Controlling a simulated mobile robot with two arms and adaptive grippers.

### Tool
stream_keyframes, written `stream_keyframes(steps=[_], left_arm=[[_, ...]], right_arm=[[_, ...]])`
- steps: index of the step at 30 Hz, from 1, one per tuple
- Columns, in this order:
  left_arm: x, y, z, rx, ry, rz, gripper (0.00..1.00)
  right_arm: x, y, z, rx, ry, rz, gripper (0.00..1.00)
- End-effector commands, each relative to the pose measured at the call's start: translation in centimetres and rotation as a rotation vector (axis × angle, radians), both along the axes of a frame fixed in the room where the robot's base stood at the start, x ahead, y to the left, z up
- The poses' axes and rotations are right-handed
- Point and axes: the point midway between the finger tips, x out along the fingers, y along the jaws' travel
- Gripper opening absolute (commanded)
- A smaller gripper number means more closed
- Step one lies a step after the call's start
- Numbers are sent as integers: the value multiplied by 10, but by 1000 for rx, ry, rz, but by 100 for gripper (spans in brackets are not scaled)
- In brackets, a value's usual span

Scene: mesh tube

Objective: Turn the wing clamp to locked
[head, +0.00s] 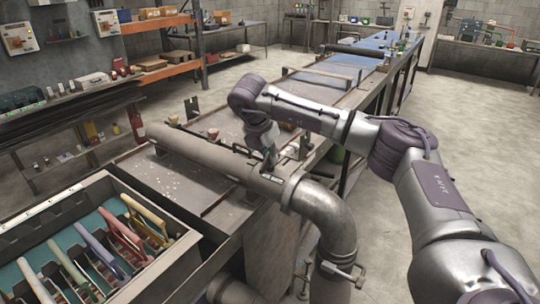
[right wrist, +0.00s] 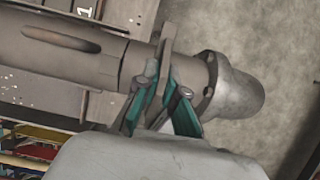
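The wing clamp shows in the right wrist view as a thin grey upright wing (right wrist: 168,42) at the flanged joint of a grey pipe. In the head view the pipe (head: 205,155) lies along the bench, and the clamp area is partly hidden by my right gripper. My right gripper (head: 270,157) points down at the pipe's near end, by the elbow. In the right wrist view its teal fingers (right wrist: 164,80) converge from both sides onto the wing and appear shut on it. The exact contact is partly hidden. My left gripper is not in view.
A pipe elbow (head: 330,215) bends down from the joint, with a T-shaped handle (head: 345,272) lower down. A crate (head: 50,208) with several coloured handles stands at the lower left. The long bench runs to the back. Open floor (head: 470,130) lies to the right.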

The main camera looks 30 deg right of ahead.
Motion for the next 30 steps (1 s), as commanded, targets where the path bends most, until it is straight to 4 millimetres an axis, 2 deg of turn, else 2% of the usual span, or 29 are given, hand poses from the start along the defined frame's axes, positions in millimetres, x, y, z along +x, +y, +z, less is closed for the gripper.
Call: stream_keyframes(steps=[14, 20, 30], left_arm=[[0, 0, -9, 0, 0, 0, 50], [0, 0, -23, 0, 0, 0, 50], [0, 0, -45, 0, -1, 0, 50]], right_arm=[[0, 0, -2, 2, -2, 67, 0], [0, 0, -3, 2, -4, 200, 0], [0, 0, -3, 3, -3, 517, 0]])
